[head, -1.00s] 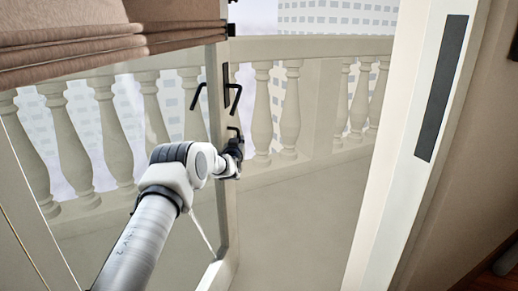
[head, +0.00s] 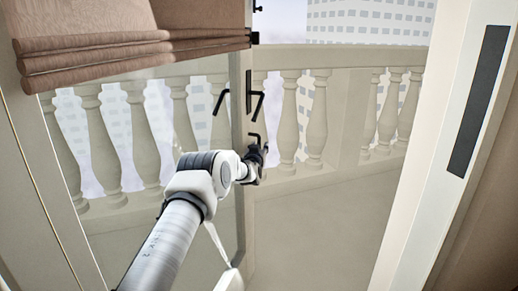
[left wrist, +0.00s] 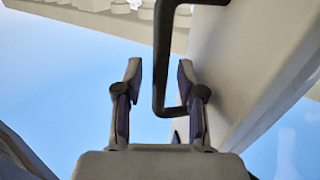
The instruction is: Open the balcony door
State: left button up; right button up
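The glass balcony door (head: 240,190) stands open outward, its free edge near the middle of the head view. A dark lever handle (head: 250,92) sits on that edge, with levers on both sides of the door. My left gripper (head: 259,158) is by the door edge, just below the handle. In the left wrist view, the two fingers of the left gripper (left wrist: 158,88) are apart. A dark bent handle bar (left wrist: 160,62) reaches down between them, nearer the right finger, with no clear grip on it. My right gripper is not in view.
A wide opening lies between the door edge and the white door frame (head: 425,150) with its dark strip (head: 480,100). A stone balustrade (head: 335,110) stands beyond the balcony floor (head: 310,235). A brown folded blind (head: 130,40) hangs over the door glass.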

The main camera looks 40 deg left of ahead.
pick_arm(q)
jog(key=shift+s, duration=0.1)
jog(key=v, duration=0.7)
jog(key=shift+d, duration=0.15)
jog(key=shift+s, duration=0.1)
